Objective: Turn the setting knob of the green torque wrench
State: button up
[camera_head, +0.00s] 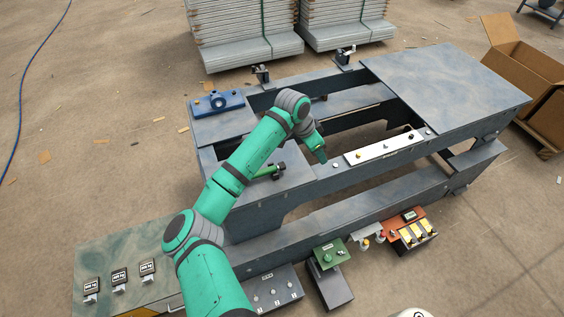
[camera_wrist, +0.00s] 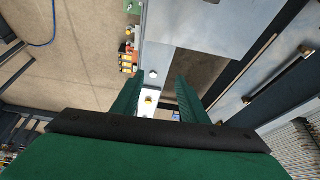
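The green torque wrench (camera_head: 268,172) appears to be the short green bar with a black end lying on the left part of the grey bench, beside my arm. My arm partly hides it, and its setting knob cannot be made out. My gripper (camera_head: 321,158) is to the right of the wrench, over the bench near the left end of a white strip. In the wrist view, my gripper's two green fingers (camera_wrist: 157,84) are apart with nothing held between them. I cannot pick out the wrench in the wrist view.
A white strip (camera_head: 385,148) with small knobs lies along the bench (camera_head: 445,85), which has open gaps. A blue fixture (camera_head: 218,103) stands at the back left. Green (camera_head: 331,256) and orange (camera_head: 408,232) stations stand in front. A cardboard box (camera_head: 530,65) is at right.

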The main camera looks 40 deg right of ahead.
aim_at(282, 164)
jog(key=w+a+r+y, duration=0.5)
jog(key=w+a, duration=0.2)
jog(key=a, duration=0.3)
jog(key=shift+t, duration=0.4)
jog(key=f, duration=1)
jog(key=shift+s+d+f, duration=0.2)
jog(key=shift+d, duration=0.05)
jog(key=shift+c, duration=0.4)
grip_shut()
